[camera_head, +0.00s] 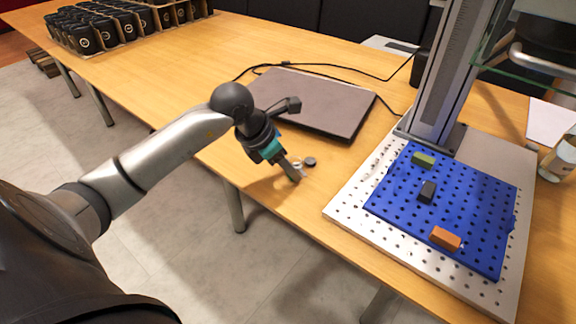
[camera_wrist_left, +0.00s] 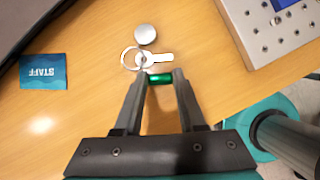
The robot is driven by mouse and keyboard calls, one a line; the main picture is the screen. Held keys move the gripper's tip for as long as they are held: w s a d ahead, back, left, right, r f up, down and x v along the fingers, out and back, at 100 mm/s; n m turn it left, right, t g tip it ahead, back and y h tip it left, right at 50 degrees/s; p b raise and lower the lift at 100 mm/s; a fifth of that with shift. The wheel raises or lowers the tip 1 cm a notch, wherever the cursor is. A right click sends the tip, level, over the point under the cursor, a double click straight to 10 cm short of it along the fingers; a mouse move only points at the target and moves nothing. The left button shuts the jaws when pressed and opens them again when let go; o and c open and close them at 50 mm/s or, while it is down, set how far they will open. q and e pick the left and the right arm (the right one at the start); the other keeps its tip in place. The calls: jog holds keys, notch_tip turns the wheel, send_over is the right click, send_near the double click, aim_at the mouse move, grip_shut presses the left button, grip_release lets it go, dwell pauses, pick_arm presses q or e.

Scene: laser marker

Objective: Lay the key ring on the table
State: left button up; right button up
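The key ring (camera_wrist_left: 128,58) shows in the left wrist view as a silver ring with a silver key (camera_wrist_left: 158,58) and a green fob (camera_wrist_left: 160,78). My left gripper (camera_wrist_left: 160,76) has its fingertips against both ends of the green fob. The ring and key extend beyond the fingertips, at or just above the wooden table (camera_wrist_left: 90,110); I cannot tell if they touch it. In the head view my left gripper (camera_head: 295,177) points down close to the table, near its front edge. My right gripper is not in view.
A small grey disc (camera_wrist_left: 145,34) lies beside the key. A blue STAFF card (camera_wrist_left: 43,71) lies to the left in the wrist view. A closed laptop (camera_head: 315,100) is behind the gripper. A blue perforated plate (camera_head: 470,210) with small blocks stands right.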

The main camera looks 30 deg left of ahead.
pick_arm(q)
jog(key=o, duration=0.4)
jog(key=shift+o, duration=0.2)
jog(key=shift+r, duration=0.1)
jog(key=p+v, duration=0.3)
jog(key=v, duration=0.9)
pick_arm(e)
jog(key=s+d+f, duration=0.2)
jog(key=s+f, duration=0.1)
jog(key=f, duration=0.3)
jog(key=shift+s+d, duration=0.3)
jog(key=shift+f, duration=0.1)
